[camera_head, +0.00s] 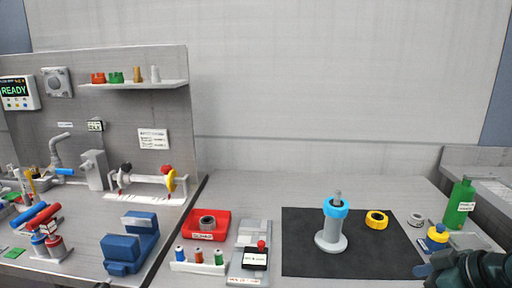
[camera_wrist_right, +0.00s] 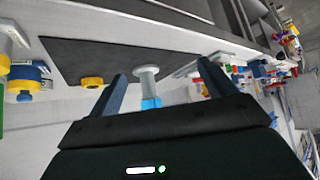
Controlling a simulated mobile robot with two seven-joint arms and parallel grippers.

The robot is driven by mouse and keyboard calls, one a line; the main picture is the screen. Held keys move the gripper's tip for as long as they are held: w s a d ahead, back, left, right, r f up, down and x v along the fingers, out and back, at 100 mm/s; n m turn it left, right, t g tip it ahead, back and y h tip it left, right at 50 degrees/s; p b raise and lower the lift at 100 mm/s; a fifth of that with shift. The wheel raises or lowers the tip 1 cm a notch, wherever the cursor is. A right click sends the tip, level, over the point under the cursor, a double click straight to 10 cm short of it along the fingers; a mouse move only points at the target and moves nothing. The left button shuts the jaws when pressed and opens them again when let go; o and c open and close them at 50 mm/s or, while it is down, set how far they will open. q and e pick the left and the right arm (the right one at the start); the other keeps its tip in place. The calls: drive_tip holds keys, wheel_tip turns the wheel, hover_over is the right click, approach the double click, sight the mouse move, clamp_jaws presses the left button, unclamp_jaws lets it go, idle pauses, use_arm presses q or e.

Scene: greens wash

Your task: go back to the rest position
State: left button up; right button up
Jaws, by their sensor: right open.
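My right gripper (camera_head: 428,270) is at the lower right corner of the head view, beside the black mat's right edge. In the right wrist view its two fingers (camera_wrist_right: 164,90) are spread apart with nothing held. Beyond them a grey post (camera_wrist_right: 146,80) with a blue ring (camera_wrist_right: 151,103) shows between the fingers, apart from them. In the head view this grey post (camera_head: 331,238) stands upright on the black mat (camera_head: 300,262), with the blue ring (camera_head: 336,207) around its top. My left gripper is not in view.
A yellow ring (camera_head: 376,220) lies on the mat. A green bottle (camera_head: 459,204), a blue-and-yellow part (camera_head: 437,238) and a grey ring (camera_head: 416,219) stand close to my right gripper. A red tray (camera_head: 222,218) and a blue block (camera_head: 130,243) are further left.

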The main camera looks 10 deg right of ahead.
drive_tip(key=s+a+f+m+g+h, duration=0.1)
drive_tip(key=s+a+f, duration=0.2)
drive_tip(key=f, duration=0.4)
drive_tip(key=s+a+f+g+h, duration=0.1)
drive_tip(key=s+a+f, duration=0.25)
drive_tip(key=f, duration=0.25)
drive_tip(key=s+a+f+m+g+h, duration=0.2)
drive_tip(key=s+a+f, duration=0.3)
drive_tip(key=s+a, duration=0.3)
use_arm(q)
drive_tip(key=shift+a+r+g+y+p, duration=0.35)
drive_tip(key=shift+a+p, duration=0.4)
drive_tip(key=shift+p, duration=1.35)
use_arm(e)
drive_tip(key=w+a+f+t+y, duration=0.2)
drive_tip(key=w+a+t+y, duration=0.1)
drive_tip(key=w+a+t, duration=0.3)
drive_tip(key=shift+a+f+n+t, duration=0.15)
drive_tip(key=shift+f+n+t, duration=0.05)
drive_tip(key=shift+n+t, duration=0.25)
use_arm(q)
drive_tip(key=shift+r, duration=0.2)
